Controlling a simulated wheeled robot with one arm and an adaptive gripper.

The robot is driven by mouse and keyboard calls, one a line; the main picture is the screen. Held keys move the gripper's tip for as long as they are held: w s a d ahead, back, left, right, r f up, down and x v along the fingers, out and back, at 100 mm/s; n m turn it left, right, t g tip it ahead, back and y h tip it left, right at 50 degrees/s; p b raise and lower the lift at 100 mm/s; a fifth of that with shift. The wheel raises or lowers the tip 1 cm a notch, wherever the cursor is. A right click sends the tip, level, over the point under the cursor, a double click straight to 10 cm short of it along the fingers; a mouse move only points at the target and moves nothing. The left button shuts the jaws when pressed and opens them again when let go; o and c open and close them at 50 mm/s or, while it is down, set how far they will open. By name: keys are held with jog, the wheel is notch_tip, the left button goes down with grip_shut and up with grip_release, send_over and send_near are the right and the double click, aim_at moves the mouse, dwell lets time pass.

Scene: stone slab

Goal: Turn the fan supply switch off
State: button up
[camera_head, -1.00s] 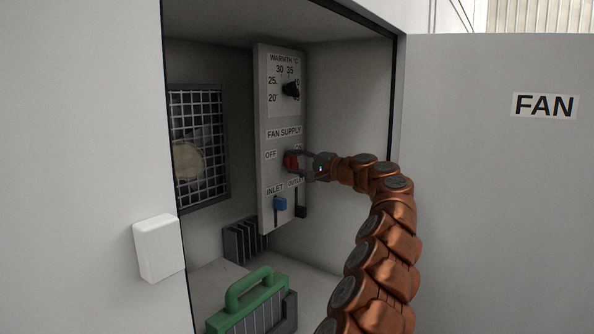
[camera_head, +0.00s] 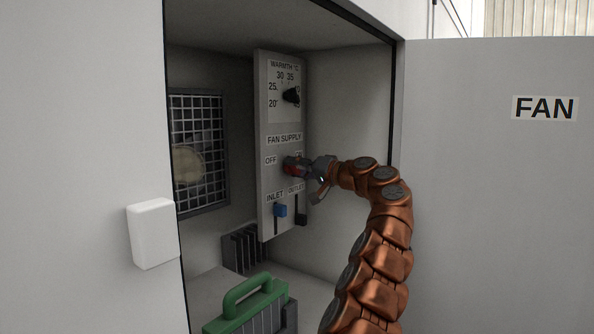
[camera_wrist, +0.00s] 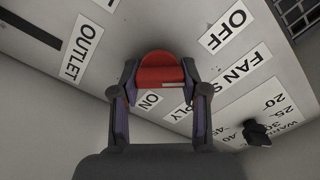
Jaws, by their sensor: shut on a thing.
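The red fan supply switch (camera_head: 291,168) sits on the grey control panel (camera_head: 264,215), below the FAN SUPPLY label and between OFF at left and ON at right. My gripper (camera_head: 300,169) is at the switch and partly hides it and the ON label. In the wrist view my gripper (camera_wrist: 160,90) has one finger on each side of the red switch (camera_wrist: 158,70), shut on it. A short white mark shows on the knob's lower right edge there. The OFF label is at the upper right and the ON label lies beneath the knob in that view.
A black warmth dial (camera_head: 291,95) is above the switch. A green-handled box (camera_head: 250,300) stands on the cabinet floor. The open FAN door (camera_head: 490,200) is at right.

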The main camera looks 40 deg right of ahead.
jog(key=shift+a, duration=0.1)
dwell(0.3)
jog(key=o, duration=1.2)
jog(key=shift+c, duration=0.2)
jog(key=v, duration=1.2)
